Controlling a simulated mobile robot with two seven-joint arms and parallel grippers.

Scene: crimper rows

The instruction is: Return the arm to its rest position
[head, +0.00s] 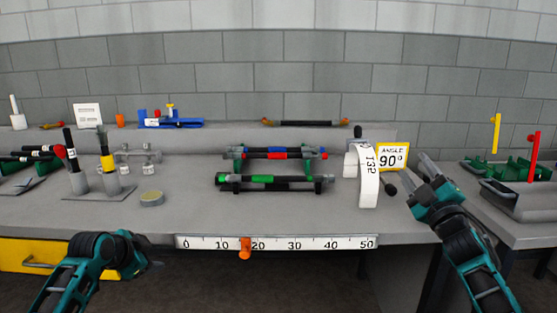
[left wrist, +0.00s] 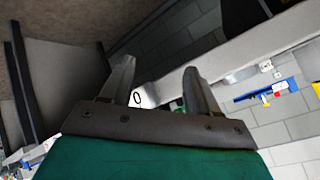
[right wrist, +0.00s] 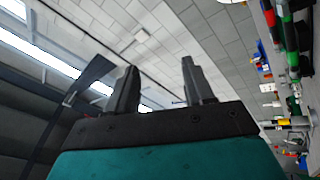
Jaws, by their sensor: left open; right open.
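My left gripper (head: 146,254) is low in front of the bench's front edge at the left, below the bench top. In the left wrist view its two fingers (left wrist: 158,88) stand apart with nothing between them. My right gripper (head: 425,175) is raised at the right end of the bench, beside the yellow "ANGLE 90°" sign (head: 392,156). In the right wrist view its fingers (right wrist: 160,88) are apart and empty, with wall and ceiling behind them.
A second bench (head: 510,232) stands right.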

